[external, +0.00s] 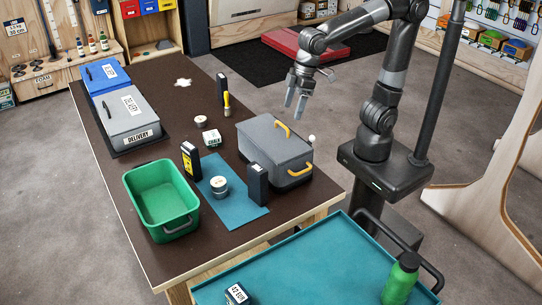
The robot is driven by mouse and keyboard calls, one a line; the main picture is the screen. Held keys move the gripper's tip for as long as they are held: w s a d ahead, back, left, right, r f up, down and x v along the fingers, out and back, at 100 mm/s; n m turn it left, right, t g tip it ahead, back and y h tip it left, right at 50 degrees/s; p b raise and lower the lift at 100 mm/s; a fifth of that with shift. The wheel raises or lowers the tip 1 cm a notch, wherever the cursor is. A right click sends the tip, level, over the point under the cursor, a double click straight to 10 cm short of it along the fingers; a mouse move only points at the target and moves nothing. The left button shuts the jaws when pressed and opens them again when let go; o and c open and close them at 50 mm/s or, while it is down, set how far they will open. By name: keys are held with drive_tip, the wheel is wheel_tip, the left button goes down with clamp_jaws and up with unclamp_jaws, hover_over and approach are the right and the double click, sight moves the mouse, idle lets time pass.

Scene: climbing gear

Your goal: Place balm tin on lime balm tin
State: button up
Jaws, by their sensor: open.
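My gripper (295,104) hangs open and empty in the air, pointing down, beyond and above the grey lidded box. A small round tin (201,121) with a pale top stands on the brown table, left of the grey box. A larger-looking round tin (220,188) stands on the blue mat (245,215); it has a pale top and a lighter band, and I cannot tell if it is one tin or two stacked. The labels are too small to tell which tin is the lime one. My gripper is apart from both.
On the table are a grey box (270,155) with yellow handles, a green bin (160,195), dark upright boxes (257,184) (190,158) beside the mat, a chalk box (211,139), a yellow-handled brush (227,104) and delivery boxes (132,112). Bare tabletop shows at the back.

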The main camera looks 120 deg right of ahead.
drive_tip(key=s+a+f+n+t, duration=0.1)
drive_tip(key=s, duration=0.6)
drive_tip(key=s+a+f+n+t, duration=0.1)
drive_tip(key=s+a+f+n, duration=0.1)
drive_tip(key=s, duration=0.6)
drive_tip(key=shift+a, duration=0.2)
